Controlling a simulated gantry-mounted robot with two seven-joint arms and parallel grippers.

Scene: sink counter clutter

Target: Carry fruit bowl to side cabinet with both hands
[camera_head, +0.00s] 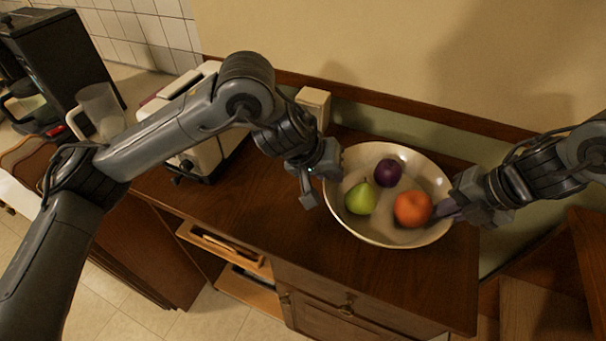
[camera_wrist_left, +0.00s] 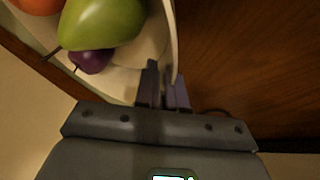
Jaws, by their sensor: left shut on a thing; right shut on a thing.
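The fruit bowl (camera_head: 388,233) is cream-coloured and sits over the wooden side cabinet (camera_head: 270,220); whether it touches the top I cannot tell. It holds a green pear (camera_head: 361,199), a purple fruit (camera_head: 388,173) and an orange (camera_head: 412,209). My left gripper (camera_head: 325,178) is shut on the bowl's left rim. In the left wrist view its fingers (camera_wrist_left: 164,88) pinch the rim (camera_wrist_left: 172,45), with the pear (camera_wrist_left: 102,22) and purple fruit (camera_wrist_left: 92,61) beside them. My right gripper (camera_head: 450,207) is shut on the bowl's right rim; its fingertips are partly hidden.
A white toaster (camera_head: 205,150) stands on the left of the cabinet top, with a small cream box (camera_head: 313,105) behind. A coffee machine (camera_head: 55,65) and a clear jug (camera_head: 100,108) are at far left. The cabinet top in front of the bowl is clear.

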